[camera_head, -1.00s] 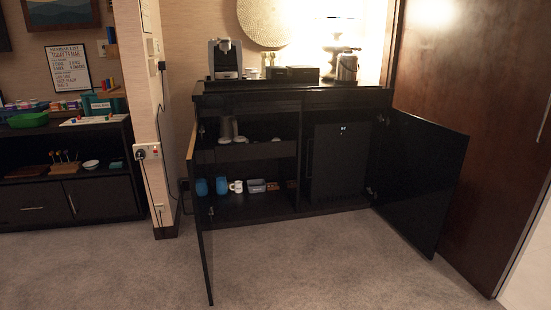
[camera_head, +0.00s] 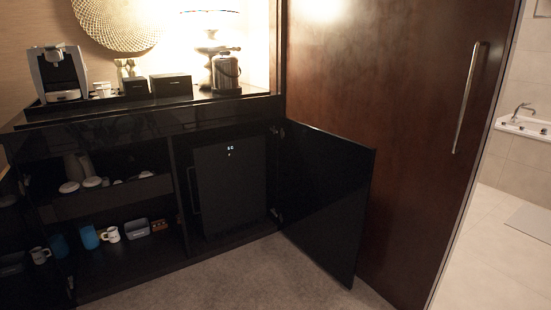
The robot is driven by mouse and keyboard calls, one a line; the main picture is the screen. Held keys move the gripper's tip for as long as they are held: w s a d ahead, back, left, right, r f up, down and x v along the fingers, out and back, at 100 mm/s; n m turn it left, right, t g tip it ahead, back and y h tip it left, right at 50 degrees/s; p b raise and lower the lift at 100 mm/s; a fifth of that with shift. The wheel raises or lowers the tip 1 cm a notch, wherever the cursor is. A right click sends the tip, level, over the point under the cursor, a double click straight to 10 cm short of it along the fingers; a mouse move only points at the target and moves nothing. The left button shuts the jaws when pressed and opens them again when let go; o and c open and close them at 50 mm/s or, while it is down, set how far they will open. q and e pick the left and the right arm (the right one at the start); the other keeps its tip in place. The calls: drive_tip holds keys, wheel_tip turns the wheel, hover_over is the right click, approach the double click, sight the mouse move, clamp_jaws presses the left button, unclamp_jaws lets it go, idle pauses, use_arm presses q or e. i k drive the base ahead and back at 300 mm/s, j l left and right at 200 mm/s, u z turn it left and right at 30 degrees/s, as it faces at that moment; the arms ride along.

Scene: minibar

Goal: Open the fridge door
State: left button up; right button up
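The small dark fridge (camera_head: 230,190) stands inside the right compartment of the black minibar cabinet (camera_head: 130,120). Its door is shut, with small light marks near the top and a thin dark handle (camera_head: 193,190) along its left edge. The cabinet's right door (camera_head: 325,200) is swung wide open to the right of the fridge. The cabinet's left door is mostly out of the picture at the left edge. Neither of my grippers shows in the head view.
Cups, blue tumblers (camera_head: 89,237) and a grey container (camera_head: 137,228) sit on the left shelves. A coffee machine (camera_head: 58,75) and a kettle (camera_head: 226,71) stand on top. A brown wooden door (camera_head: 400,130) is at the right. Carpet (camera_head: 250,280) before the fridge is clear.

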sight(230, 174)
drive_tip(key=i+u, duration=0.15)
drive_tip(key=i, duration=0.4)
drive_tip(key=i+l+u, duration=0.15)
drive_tip(key=i, duration=0.35)
drive_tip(key=i+l+u, duration=0.15)
drive_tip(key=i, duration=0.4)
drive_tip(key=l, duration=0.1)
